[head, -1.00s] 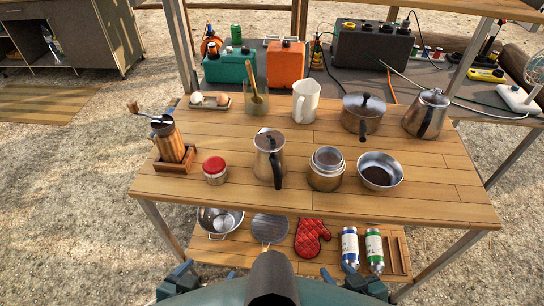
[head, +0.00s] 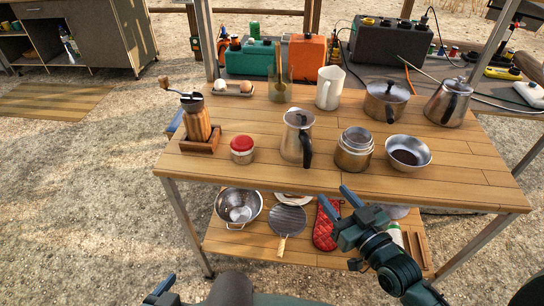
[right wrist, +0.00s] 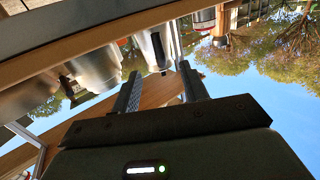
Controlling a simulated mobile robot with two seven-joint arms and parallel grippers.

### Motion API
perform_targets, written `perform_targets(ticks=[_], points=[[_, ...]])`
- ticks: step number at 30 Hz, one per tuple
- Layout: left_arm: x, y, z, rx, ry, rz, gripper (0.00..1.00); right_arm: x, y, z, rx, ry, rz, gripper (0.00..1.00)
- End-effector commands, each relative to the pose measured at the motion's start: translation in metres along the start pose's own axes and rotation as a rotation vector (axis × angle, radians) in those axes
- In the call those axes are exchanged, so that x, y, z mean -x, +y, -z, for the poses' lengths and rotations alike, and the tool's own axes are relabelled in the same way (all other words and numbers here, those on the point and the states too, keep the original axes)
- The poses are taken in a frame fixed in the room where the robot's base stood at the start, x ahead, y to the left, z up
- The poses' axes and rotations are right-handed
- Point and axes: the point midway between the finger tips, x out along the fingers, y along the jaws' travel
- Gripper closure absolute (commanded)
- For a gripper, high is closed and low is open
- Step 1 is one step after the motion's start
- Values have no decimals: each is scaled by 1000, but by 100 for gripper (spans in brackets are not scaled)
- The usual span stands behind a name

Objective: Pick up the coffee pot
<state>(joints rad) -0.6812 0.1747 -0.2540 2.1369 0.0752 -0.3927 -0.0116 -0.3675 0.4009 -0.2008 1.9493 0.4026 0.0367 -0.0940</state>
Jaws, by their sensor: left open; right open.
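In the right wrist view a metal pot with a dark handle (right wrist: 148,48), seemingly the same one, shows beyond the fingers, partly cut off. My right gripper (head: 338,198) is open and empty, in front of the table's front edge, lower right of the pot and apart from it. Its fingers (right wrist: 160,74) also show in the right wrist view. My left gripper (head: 160,289) is open at the bottom left, mostly out of frame, far from the pot.
A red-lidded jar (head: 242,150) stands left of the pot, a metal canister (head: 354,152) and bowl (head: 408,153) right. Behind are a white jug (head: 329,88), a lidded saucepan (head: 386,101) and a kettle (head: 449,102). A lower shelf (head: 255,245) holds a colander and strainer.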

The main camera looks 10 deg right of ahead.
Motion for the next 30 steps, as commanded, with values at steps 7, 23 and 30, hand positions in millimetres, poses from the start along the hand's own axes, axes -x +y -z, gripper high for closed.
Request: perform_targets(ticks=[7,23,30], points=[[0,6,4,5,15,-16,15,-26,9,10,3,48,-4,56],[-1,3,7,-1,20,-9,15,-94,10,14,2,43,-3,56],[-1,2,5,-6,13,-5,15,-128,12,19,2,42,-3,56]])
